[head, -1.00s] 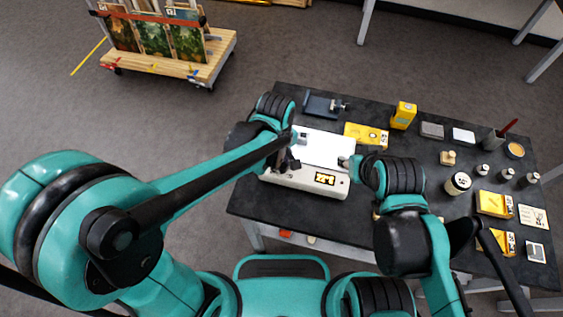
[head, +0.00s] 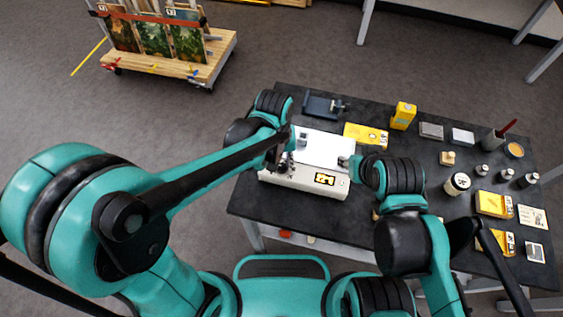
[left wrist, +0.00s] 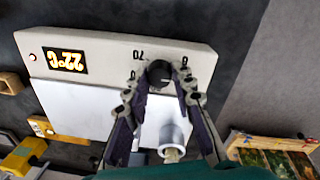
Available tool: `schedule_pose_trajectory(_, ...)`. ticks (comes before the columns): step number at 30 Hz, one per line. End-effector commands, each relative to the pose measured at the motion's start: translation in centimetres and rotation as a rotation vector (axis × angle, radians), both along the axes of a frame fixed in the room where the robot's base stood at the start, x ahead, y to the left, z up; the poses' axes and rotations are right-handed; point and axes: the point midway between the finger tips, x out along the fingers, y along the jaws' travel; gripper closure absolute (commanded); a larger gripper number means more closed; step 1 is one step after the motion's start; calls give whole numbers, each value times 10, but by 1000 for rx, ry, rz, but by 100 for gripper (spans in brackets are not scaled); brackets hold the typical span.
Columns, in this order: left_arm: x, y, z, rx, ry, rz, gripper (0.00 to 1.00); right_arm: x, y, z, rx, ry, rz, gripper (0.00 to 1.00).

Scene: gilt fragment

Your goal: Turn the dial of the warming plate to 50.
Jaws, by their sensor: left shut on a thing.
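The warming plate (head: 330,150) is a white box with a flat top and a lit display (head: 325,179) on its front. In the left wrist view the plate (left wrist: 100,102) appears upside down, and its display (left wrist: 65,61) reads 22°C. The dark round dial (left wrist: 159,74) is on the front panel, with printed numbers around it, 70 among them. My left gripper (left wrist: 158,84) is shut on the dial, one finger on each side. My right gripper (head: 345,161) is by the plate's right edge, mostly hidden by its own arm.
A grey cylinder (left wrist: 173,137) stands close to the left fingers. The black table (head: 410,170) also holds a yellow box (head: 403,115), a white jar (head: 458,184) and several small items at right. A wooden cart (head: 165,65) stands on the floor at back left.

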Motion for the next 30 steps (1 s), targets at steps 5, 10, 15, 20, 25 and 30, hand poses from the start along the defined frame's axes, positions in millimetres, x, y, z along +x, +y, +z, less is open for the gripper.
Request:
schedule_pose_trajectory(5, 0, 0, 0, 1, 1, -164, 100, 0, 0, 0, 0, 0, 0, 60)
schedule_pose_trajectory(10, 1, 0, 0, 1, 1, -326, 100, 0, 0, 1, 0, 0, 0, 60)
schedule_pose_trajectory(15, 1, -1, 0, 1, 1, -488, 100, 0, 0, 1, 0, 0, 0, 60)
schedule_pose_trajectory(20, 1, -1, 0, 1, 1, -639, 100, 0, 0, 1, 0, 0, 0, 60)
schedule_pose_trajectory(25, 1, -1, 0, 1, 1, -802, 100, 0, 0, 2, 0, 0, 0, 60)
schedule_pose_trajectory(30, 1, -2, 0, 0, 0, -963, 100, 0, 0, 2, 0, 0, 0, 60)
